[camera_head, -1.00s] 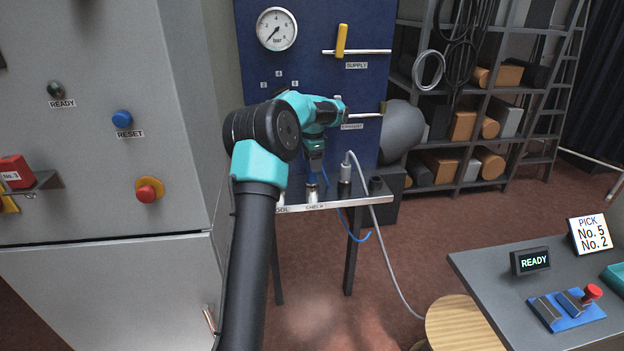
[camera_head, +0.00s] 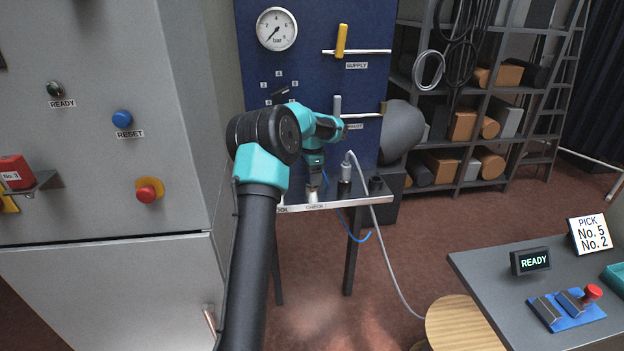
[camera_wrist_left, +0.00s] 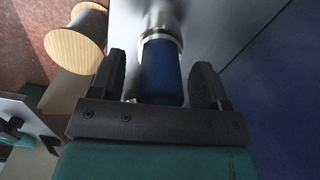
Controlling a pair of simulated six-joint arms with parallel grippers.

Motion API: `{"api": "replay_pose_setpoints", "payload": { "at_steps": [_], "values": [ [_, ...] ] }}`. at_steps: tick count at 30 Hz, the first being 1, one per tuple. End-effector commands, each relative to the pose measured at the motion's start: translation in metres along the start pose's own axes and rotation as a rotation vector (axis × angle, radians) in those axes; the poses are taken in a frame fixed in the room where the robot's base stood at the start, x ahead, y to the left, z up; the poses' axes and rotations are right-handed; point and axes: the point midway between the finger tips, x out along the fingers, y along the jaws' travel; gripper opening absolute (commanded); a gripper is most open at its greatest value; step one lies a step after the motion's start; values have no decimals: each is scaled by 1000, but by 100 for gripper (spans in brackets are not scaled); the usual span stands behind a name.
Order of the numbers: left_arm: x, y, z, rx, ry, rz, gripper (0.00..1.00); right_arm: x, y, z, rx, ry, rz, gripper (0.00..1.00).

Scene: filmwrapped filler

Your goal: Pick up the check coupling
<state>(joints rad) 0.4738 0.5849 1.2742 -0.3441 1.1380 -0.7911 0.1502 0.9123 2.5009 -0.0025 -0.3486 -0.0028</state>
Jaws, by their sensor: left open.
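The coupling under my left gripper has a blue body and a silver collar. I take it for the check coupling; its label is too blurred to read surely. In the left wrist view its blue body (camera_wrist_left: 160,72) lies between my two dark fingers, with a gap visible on each side. In the head view its silver lower part (camera_head: 313,196) stands upright on the shelf. My left gripper (camera_head: 314,180) is open and points down around its top, which is hidden there. The left wrist view also shows the gripper (camera_wrist_left: 160,88). My right gripper is not in view.
A grey hose fitting (camera_head: 345,188) and a dark fitting (camera_head: 376,184) stand to the right on the narrow shelf (camera_head: 385,199). A grey hose and a blue hose hang in front. The blue panel (camera_head: 365,90) with handles rises behind. A wooden round top (camera_head: 465,325) is lower right.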

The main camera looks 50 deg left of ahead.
Motion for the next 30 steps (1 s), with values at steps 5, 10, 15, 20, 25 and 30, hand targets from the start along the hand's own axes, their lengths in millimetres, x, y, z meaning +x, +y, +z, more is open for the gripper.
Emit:
{"api": "replay_pose_setpoints", "payload": {
  "at_steps": [5, 10, 15, 20, 25, 30],
  "values": [
    [0, 0, 0, 0, 0, 0, 70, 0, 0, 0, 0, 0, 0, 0],
    [0, 0, 0, 0, 0, 0, 69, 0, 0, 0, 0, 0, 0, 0],
    [0, 0, 0, 0, 0, 0, 52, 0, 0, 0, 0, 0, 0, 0],
    [0, 0, 0, 0, 0, 0, 37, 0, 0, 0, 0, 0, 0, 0],
    [0, 0, 0, 0, 0, 0, 21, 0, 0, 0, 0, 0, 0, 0],
    [-1, 0, 0, 0, 0, 0, 12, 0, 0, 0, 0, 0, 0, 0]
  ]
}}
